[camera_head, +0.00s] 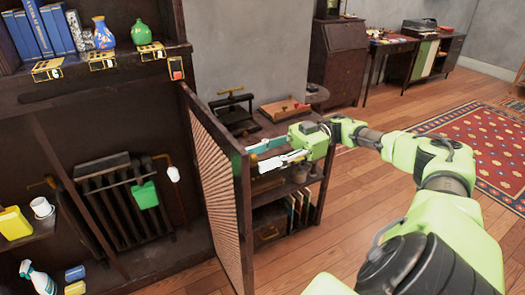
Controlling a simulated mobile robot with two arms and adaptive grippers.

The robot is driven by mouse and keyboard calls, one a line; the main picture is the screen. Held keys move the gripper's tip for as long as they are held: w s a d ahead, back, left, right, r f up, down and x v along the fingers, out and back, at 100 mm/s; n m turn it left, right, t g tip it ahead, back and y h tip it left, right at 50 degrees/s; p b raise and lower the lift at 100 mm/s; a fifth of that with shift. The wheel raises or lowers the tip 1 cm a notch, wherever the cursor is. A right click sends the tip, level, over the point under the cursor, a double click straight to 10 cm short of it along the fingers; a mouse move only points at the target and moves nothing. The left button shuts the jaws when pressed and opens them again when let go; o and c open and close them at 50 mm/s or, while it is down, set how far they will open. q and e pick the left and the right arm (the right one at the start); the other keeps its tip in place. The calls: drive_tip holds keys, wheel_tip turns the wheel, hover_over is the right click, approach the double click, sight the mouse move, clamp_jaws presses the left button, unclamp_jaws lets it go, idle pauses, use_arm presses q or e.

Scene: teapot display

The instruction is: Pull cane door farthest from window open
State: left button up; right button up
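The cane door (215,185) has a dark frame and a pale woven panel. It stands swung out from the dark cabinet, at a wide angle to its front, with the compartment to its left exposed. My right gripper (254,158) is at the door's right side, its fingertips close to the frame's edge. Its two fingers are apart with nothing visible between them; whether they touch the door cannot be told. My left gripper is not in view. The window is not in view.
The cabinet's top shelf holds blue books (38,32), a patterned vase (103,33) and a green vase (141,33). A radiator (115,200) is in the open compartment. A low shelf with a press (232,112) stands behind the door. Wooden floor (345,210) is clear to the right.

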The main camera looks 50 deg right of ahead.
drive_tip(key=v, duration=0.7)
drive_tip(key=shift+d, duration=0.3)
idle(0.6)
